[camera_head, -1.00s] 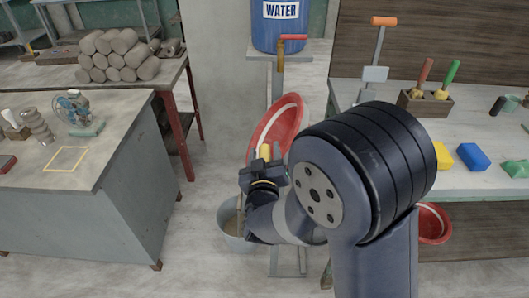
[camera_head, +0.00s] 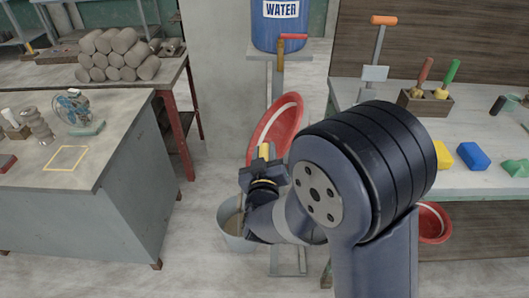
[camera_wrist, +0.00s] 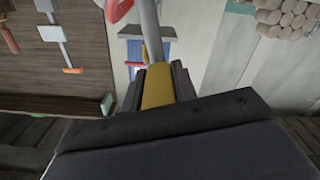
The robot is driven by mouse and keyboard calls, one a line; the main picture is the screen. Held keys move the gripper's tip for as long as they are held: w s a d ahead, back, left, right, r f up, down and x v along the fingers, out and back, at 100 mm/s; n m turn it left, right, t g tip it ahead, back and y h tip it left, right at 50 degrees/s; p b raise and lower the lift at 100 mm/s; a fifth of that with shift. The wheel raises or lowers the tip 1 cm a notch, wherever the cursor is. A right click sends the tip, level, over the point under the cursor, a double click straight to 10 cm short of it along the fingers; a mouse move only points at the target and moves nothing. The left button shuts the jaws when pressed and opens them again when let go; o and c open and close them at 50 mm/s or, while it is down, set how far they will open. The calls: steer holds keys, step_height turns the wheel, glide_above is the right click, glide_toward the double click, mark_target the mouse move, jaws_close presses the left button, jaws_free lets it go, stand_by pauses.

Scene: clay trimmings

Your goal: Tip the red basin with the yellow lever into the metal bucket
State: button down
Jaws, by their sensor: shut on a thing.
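The red basin (camera_head: 276,130) stands steeply tilted, its pale inner band showing, behind and above my gripper. My gripper (camera_head: 264,164) is shut on the yellow lever (camera_head: 264,150). In the wrist view the yellow lever (camera_wrist: 158,88) sits between the two dark fingers (camera_wrist: 157,92), with a grey rod running on beyond it. A bit of red rim (camera_wrist: 119,10) shows at the top there. The metal bucket (camera_head: 237,242) stands on the floor below and left of the basin, partly hidden by my arm. A thin brownish strip shows above its mouth; I cannot tell what it is.
A blue water barrel (camera_head: 281,30) with a red-handled tap stands behind. On the right bench (camera_head: 450,185) are yellow, blue and green blocks and tools. Another red basin (camera_head: 434,224) is under it. The left table (camera_head: 110,175) holds a fan.

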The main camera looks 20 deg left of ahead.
steer(key=shift+a, duration=0.1)
steer(key=s+a+f+n+b, duration=0.1)
steer(key=a+f+n, duration=0.2)
steer(key=a, duration=0.3)
steer(key=shift+s+f+n, duration=0.25)
steer(key=shift+f+n, duration=0.05)
steer(key=shift+n, duration=0.1)
steer(key=shift+a, duration=0.1)
steer(key=c, duration=1.1)
jaws_free()
